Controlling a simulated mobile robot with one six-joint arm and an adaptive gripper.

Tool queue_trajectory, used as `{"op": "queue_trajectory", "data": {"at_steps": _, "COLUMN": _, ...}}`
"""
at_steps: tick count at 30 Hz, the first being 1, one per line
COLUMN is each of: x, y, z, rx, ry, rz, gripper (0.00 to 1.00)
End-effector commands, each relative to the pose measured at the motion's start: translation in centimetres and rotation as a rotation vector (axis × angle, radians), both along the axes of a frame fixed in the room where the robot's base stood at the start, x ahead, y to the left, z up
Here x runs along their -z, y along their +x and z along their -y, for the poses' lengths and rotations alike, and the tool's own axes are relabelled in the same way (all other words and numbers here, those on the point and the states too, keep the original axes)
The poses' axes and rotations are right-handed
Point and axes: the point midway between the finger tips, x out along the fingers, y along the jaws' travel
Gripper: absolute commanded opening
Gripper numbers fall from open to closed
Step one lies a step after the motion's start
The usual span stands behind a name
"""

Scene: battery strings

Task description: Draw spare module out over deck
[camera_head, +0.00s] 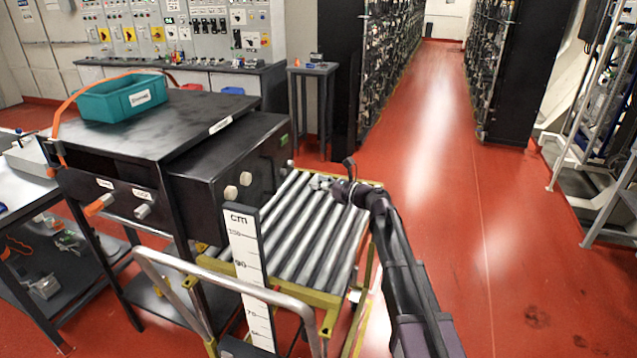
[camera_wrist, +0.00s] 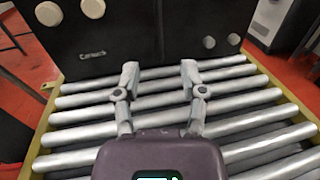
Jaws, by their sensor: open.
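In the wrist view, a black front (camera_wrist: 100,35) with two large cream knobs and a small label stands just beyond the rollers (camera_wrist: 80,118). A second dark front with two small round knobs is to its right; I cannot tell whether it is the same body. My gripper (camera_wrist: 159,74) is open and empty over the rollers, fingers pointing at the black fronts without visible contact. It shows small in the head view (camera_head: 320,184).
A teal crate (camera_head: 122,97) stands on the bench top. A white cm scale (camera_head: 248,275) and a metal handrail (camera_head: 225,275) are at the deck's near side. A small stand (camera_head: 313,70) is behind. Open red floor (camera_head: 480,230) lies to the right.

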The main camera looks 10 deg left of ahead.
Motion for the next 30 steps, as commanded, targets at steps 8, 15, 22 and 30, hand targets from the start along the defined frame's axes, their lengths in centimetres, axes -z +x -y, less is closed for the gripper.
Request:
{"op": "queue_trajectory", "data": {"at_steps": 8, "x": 0.0, "y": -1.0, "z": 2.6, "rx": 0.002, "ry": 0.000, "rz": 0.000, "gripper": 0.54}}
{"op": "queue_trajectory", "data": {"at_steps": 15, "x": 0.0, "y": -2.4, "z": 6.2, "rx": 0.002, "ry": 0.000, "rz": 0.000, "gripper": 0.54}}
{"op": "queue_trajectory", "data": {"at_steps": 22, "x": 0.0, "y": -3.4, "z": 9.3, "rx": 0.001, "ry": 0.000, "rz": 0.000, "gripper": 0.54}}
{"op": "queue_trajectory", "data": {"at_steps": 30, "x": 0.0, "y": -4.0, "z": 10.9, "rx": 0.000, "ry": 0.000, "rz": 0.000, "gripper": 0.54}}
